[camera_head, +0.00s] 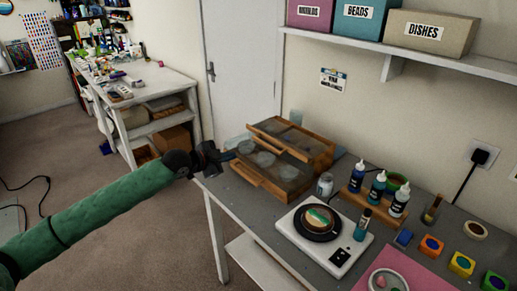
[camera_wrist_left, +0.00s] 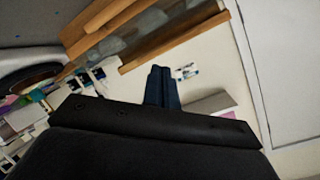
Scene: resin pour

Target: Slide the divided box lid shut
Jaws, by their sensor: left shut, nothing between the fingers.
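The divided box (camera_head: 262,186) is a wooden case with clear panels, on the left part of the grey worktable. Its upper tier or lid (camera_head: 318,151) sits set back above the lower tier, where several round pale discs show. My left gripper (camera_head: 229,155) is shut and empty, close to the box's left end; whether it touches cannot be told. In the left wrist view the shut fingers (camera_wrist_left: 163,85) point towards the box's wooden edges (camera_wrist_left: 150,42) and clear panels at the top. My right gripper is not in view.
A white scale (camera_head: 300,238) with a dark round dish stands right of the box. A small jar (camera_head: 325,184) is close to the box's right end. Bottles stand in a wooden rack (camera_head: 362,204). A shelf (camera_head: 350,45) with labelled boxes hangs above.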

